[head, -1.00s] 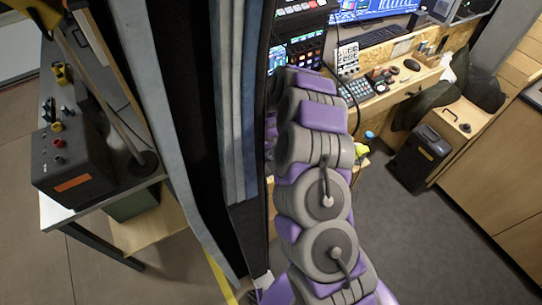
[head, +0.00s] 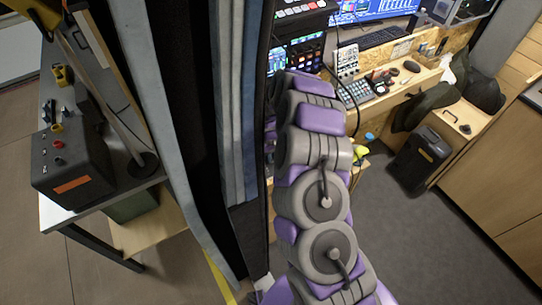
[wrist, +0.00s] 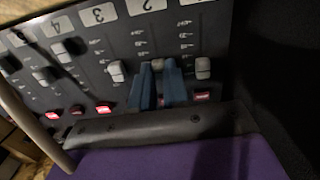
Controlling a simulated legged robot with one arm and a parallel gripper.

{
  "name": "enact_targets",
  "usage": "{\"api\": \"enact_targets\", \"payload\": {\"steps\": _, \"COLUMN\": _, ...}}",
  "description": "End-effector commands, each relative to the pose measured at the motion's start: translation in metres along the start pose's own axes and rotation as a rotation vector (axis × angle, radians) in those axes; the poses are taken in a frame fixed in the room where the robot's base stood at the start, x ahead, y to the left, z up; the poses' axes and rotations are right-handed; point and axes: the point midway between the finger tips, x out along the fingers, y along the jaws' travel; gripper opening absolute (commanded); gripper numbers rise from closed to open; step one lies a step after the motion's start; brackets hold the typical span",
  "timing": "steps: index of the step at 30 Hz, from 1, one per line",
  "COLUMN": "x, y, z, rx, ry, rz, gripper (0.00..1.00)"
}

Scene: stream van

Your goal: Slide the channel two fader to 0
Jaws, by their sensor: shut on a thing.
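The wrist view shows a dark panel with numbered fader strips. My gripper (wrist: 158,88), with two blue fingers, is closed over the channel two strip, under the upside-down label 2. A small pale cap, the channel two fader (wrist: 157,65), shows between the fingers, which mostly hide it and its scale. I cannot read its exact setting. The channel three fader (wrist: 117,71) is just to the left, and another fader (wrist: 203,68) is to the right. In the head view my arm hides the gripper and this panel.
Several lit red buttons (wrist: 105,108) lie below the faders. In the head view, a desk holds a keypad (head: 355,93) and a small mixer (head: 347,60). A grey curtain (head: 230,110) hangs close to the left of my arm. A black bin (head: 420,160) stands right.

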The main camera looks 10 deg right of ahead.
Motion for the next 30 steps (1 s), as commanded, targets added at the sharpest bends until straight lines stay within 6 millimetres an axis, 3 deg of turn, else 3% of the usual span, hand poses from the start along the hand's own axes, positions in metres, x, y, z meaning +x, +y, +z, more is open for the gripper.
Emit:
{"api": "enact_targets", "payload": {"steps": 21, "x": 0.0011, "y": -0.0007, "z": -0.0049, "rx": -0.001, "ry": -0.002, "rz": -0.001, "gripper": 0.0}}
{"api": "enact_targets", "payload": {"steps": 22, "x": 0.0011, "y": -0.0007, "z": -0.005, "rx": -0.001, "ry": -0.002, "rz": -0.001, "gripper": 0.15}}
{"api": "enact_targets", "payload": {"steps": 30, "x": 0.0004, "y": -0.0004, "z": -0.0052, "rx": 0.0, "ry": -0.001, "rz": -0.001, "gripper": 0.41}}
